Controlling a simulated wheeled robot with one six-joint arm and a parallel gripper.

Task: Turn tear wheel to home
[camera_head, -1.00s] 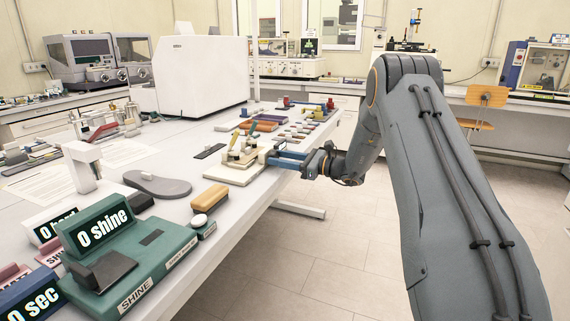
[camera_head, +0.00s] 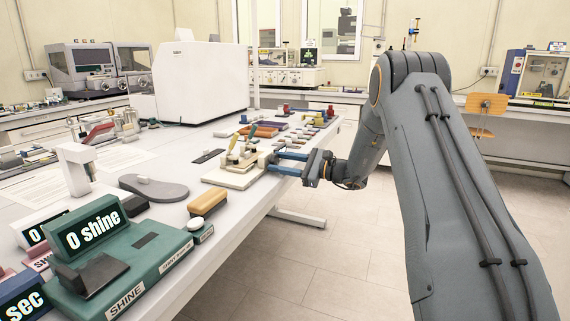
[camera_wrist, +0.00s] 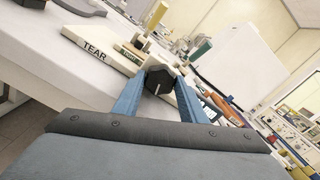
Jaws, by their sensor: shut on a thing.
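The tear tester is a cream device with a base (camera_head: 228,180) at the table's right edge. Its label TEAR shows on the base in the wrist view (camera_wrist: 78,40). The tear wheel (camera_wrist: 160,80) is a dark faceted knob on the tester's near end, with a short white mark on its face. My gripper (camera_head: 280,163) reaches in from the right. In the wrist view its two blue fingers stand either side of the wheel, and the gripper (camera_wrist: 159,96) is shut on it. The wheel is hard to make out in the head view.
A grey sole (camera_head: 153,188), a tan brush (camera_head: 207,201) and the green SHINE device (camera_head: 130,262) lie nearer on the table. A big white machine (camera_head: 200,82) stands behind. Several small coloured items lie beyond the tester. The floor right of the table is clear.

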